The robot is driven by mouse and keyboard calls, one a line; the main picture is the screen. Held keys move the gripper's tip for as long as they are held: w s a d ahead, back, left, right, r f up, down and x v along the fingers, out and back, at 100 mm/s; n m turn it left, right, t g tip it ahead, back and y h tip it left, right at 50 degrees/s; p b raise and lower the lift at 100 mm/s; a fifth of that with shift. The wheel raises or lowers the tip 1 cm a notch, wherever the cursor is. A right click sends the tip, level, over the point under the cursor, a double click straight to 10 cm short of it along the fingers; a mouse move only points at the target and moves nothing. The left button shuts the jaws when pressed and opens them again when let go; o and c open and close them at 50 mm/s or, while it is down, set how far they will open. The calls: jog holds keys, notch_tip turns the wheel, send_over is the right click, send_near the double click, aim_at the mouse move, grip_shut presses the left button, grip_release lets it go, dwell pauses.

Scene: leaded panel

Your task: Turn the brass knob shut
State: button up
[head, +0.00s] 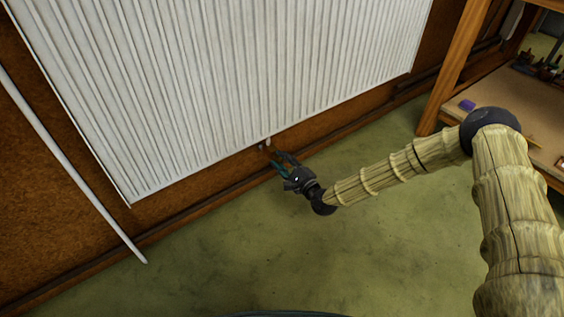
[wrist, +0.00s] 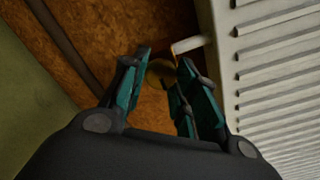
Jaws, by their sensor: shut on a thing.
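The brass knob (wrist: 160,72) shows dimly in the wrist view, between the fingers of my gripper (wrist: 163,64). It sits by a short white pipe stub (wrist: 188,45) at the radiator's edge, in front of the brown wall. My gripper's two teal and black fingers stand on either side of the knob and are shut on it. The fingers and shadow hide part of the knob. In the head view my gripper (head: 275,158) reaches the radiator's lower edge; the knob is too small and covered there to make out clearly.
A white ribbed radiator (head: 240,80) covers much of the brown wall (head: 175,205). A white pipe (head: 75,170) slants down at the left. A wooden workbench (head: 490,105) with a purple block (head: 467,105) stands at the right. The green floor (head: 250,240) is clear.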

jog(key=shift+d+f, duration=0.1)
jog(key=o, duration=1)
jog(key=shift+s, duration=0.1)
jog(key=v, duration=1.2)
